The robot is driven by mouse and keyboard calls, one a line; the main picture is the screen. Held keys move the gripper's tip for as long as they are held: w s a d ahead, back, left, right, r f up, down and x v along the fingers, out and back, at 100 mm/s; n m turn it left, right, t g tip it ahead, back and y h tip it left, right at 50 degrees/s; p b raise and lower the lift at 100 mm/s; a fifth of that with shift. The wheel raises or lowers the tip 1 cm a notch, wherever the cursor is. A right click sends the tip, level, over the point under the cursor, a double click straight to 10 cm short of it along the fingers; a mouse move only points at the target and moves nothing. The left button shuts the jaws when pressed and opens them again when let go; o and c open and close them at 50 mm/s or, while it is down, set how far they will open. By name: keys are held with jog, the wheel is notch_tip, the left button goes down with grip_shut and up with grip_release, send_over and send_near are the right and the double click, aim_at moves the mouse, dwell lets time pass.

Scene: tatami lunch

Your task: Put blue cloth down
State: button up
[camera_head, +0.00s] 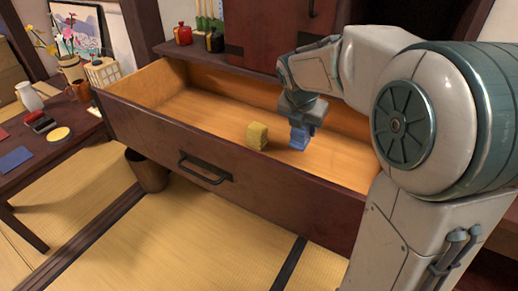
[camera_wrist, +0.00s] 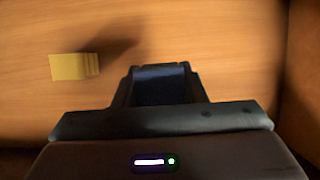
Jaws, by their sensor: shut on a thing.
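The blue cloth (camera_head: 299,137) is a small folded piece held in my gripper (camera_head: 301,122), which is inside the open drawer (camera_head: 247,172). My gripper is shut on the cloth. In the wrist view the cloth (camera_wrist: 160,86) shows dark blue between the fingers of my gripper (camera_wrist: 160,72), above the drawer's wooden floor. I cannot tell whether the cloth touches the floor. A yellow folded cloth or block (camera_head: 257,136) stands in the drawer just left of my gripper. It also shows at upper left in the wrist view (camera_wrist: 72,66).
The left part of the drawer floor (camera_head: 190,108) is bare. A low table (camera_head: 50,165) at left holds a white jug (camera_head: 29,96), a blue flat piece (camera_head: 15,158) and a lantern (camera_head: 102,72). A bin (camera_head: 148,172) stands on the tatami. A red ornament (camera_head: 183,34) sits on the cabinet ledge.

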aim_at(297, 137)
notch_tip(297, 137, down, 10)
jog(key=b, duration=0.5)
jog(key=shift+r, duration=0.1)
jog(key=o, duration=1.1)
jog(key=shift+c, duration=0.2)
jog(key=shift+r, duration=0.35)
jog(key=p+v, duration=0.5)
jog(key=v, duration=0.6)
jog(key=shift+s+a+r, duration=0.1)
jog(key=shift+s+r, duration=0.05)
